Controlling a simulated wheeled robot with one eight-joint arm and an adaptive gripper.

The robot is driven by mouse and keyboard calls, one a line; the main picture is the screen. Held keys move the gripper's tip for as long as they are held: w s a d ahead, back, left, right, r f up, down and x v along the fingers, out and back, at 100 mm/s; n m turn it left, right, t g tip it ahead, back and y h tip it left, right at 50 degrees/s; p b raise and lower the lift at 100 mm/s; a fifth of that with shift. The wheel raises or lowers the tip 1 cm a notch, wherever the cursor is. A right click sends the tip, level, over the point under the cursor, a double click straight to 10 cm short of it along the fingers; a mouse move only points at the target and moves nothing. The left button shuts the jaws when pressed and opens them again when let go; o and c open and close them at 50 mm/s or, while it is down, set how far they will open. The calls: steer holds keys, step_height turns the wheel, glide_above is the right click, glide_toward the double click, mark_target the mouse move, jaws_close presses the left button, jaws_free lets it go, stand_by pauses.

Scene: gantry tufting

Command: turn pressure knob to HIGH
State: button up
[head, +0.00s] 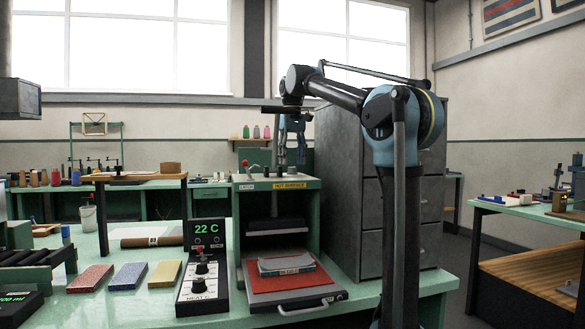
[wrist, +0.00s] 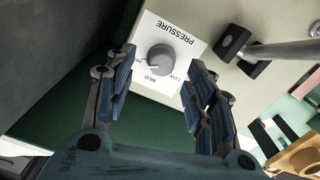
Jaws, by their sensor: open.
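The grey round pressure knob (wrist: 161,57) sits on a white PRESSURE label plate (wrist: 190,44), seen upside down in the wrist view. LOW is at its lower right, MED below it, and a label at the left is partly hidden by a finger. A pale pointer mark seems to lie on the knob's left side, toward that hidden label. My gripper (wrist: 162,75) is open, its blue fingers on either side of the knob in the picture; I cannot tell whether they touch it. In the head view my gripper (head: 292,145) hangs over the green press (head: 308,205), and the knob is not visible.
A metal bar on a black mount (wrist: 232,43) stands close right of the knob. A heat control box (head: 203,270) reading 22 C and colored blocks (head: 128,275) lie left on the green bench.

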step_height(320, 180, up, 9)
stand_by(0.5)
steer(key=shift+w, duration=0.1)
